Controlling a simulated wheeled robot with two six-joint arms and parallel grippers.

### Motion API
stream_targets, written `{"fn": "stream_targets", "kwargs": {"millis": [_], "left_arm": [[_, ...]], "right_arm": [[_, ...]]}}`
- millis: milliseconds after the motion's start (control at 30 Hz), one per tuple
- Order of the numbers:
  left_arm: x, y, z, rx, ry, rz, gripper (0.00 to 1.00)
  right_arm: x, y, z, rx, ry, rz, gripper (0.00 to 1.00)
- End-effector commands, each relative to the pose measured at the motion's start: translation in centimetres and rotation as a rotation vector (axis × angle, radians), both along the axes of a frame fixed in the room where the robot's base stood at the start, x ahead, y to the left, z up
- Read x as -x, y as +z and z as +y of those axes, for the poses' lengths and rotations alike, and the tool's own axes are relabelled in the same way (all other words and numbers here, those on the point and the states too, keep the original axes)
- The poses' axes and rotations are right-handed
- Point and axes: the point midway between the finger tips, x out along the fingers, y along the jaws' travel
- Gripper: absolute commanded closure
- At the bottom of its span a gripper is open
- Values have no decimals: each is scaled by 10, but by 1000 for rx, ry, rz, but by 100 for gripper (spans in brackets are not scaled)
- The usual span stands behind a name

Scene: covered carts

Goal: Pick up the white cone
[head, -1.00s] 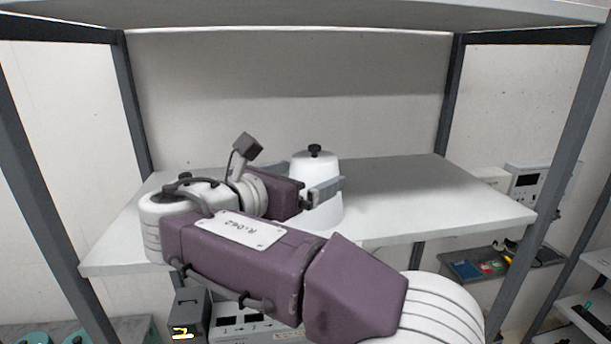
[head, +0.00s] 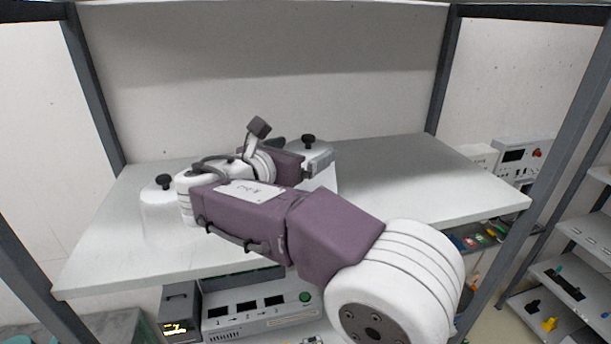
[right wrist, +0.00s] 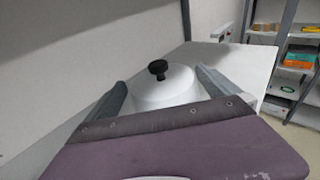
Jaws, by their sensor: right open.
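A white cone-shaped cover (head: 325,181) with a black knob on top stands upright on the white shelf (head: 420,180). My right gripper (head: 299,153) reaches it from the left, with its jaws open, one finger on the near side and one on the far side of the cover. In the right wrist view the cover (right wrist: 165,92) sits between the two spread fingers (right wrist: 162,90); I cannot tell whether either touches it. My gripper and arm hide part of its body in the head view. My left gripper is not in view.
A second white cover (head: 158,215) with a black knob stands at the shelf's left, partly behind my right arm. Dark frame posts (head: 490,150) bound the shelf. The shelf's right part is clear. A grey device (head: 255,311) sits below.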

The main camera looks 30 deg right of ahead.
Motion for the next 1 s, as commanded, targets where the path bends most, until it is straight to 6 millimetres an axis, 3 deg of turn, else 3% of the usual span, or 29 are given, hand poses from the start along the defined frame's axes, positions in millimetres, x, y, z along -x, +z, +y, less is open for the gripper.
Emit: {"fn": "stream_targets", "kwargs": {"millis": [100, 367, 633, 1000], "left_arm": [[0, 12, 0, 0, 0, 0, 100], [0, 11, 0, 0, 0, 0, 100], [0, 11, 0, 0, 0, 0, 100], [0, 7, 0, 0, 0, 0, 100]], "right_arm": [[-8, 1, -15, 1, -3, 2, 0], [-11, -3, -18, 0, 0, 0, 0], [-11, -3, -17, -1, 1, 0, 75], [-11, 5, -17, -1, 1, -2, 78]]}}
